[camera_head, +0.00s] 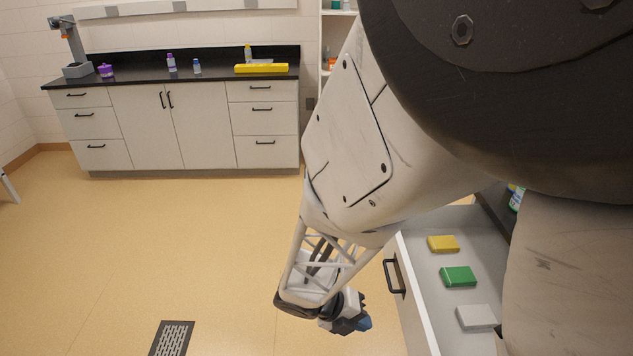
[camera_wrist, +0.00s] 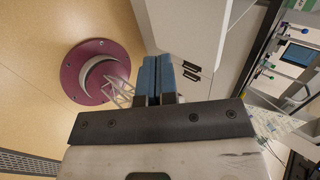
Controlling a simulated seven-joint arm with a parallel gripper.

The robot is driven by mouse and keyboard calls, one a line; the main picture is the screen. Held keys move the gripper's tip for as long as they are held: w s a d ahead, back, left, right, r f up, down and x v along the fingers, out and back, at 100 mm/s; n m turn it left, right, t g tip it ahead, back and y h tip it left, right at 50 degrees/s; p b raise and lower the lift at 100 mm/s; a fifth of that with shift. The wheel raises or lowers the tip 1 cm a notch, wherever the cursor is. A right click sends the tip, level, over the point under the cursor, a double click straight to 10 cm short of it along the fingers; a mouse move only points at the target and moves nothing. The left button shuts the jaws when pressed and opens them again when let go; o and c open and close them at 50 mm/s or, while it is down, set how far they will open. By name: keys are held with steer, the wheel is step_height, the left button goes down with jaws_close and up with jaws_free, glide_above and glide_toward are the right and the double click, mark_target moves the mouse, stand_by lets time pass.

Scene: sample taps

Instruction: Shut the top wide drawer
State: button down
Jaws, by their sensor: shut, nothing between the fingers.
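The open wide drawer (camera_head: 432,285) is pulled out at the right of the head view, its white front facing left. Its black bar handle (camera_head: 393,276) sits on that front. Inside lie a yellow box (camera_head: 443,244), a green box (camera_head: 458,277) and a pale grey box (camera_head: 477,317). My gripper (camera_head: 362,323) is outside the drawer, left of its front and below the handle in the picture. Its blue fingers (camera_wrist: 160,76) are shut together and empty in the wrist view. Whether they touch the drawer front cannot be told. My arm hides the drawer's right part.
Pale cabinet fronts with black handles (camera_wrist: 189,72) lie just beyond the fingertips in the wrist view. A far counter (camera_head: 170,120) with drawers and doors stands against the back wall. The floor (camera_head: 190,240) between is clear, with a dark floor grate (camera_head: 172,338) at the front.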

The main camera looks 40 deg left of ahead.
mark_target(414, 338)
steer(key=shift+w+d+r+x, duration=0.25)
steer(key=shift+r+x, duration=0.1)
steer(key=shift+x, duration=1.75)
steer(key=shift+w+d+r+x, duration=0.2)
steer(key=shift+r+x, duration=0.15)
steer(key=shift+x, duration=1.7)
steer(key=shift+w+d+r+x, duration=0.25)
steer(key=shift+r+x, duration=0.1)
steer(key=shift+x, duration=1.75)
steer(key=shift+w, duration=0.1)
steer(key=w+d, duration=2.2)
steer(key=shift+s, duration=0.1)
steer(key=shift+s+a, duration=0.75)
steer(key=shift+a, duration=0.05)
steer(key=shift+s+a+r, duration=0.1)
steer(key=shift+s+a, duration=0.6)
steer(key=v, duration=0.9)
steer(key=shift+s+a+r, duration=0.15)
steer(key=shift+s+r, duration=0.05)
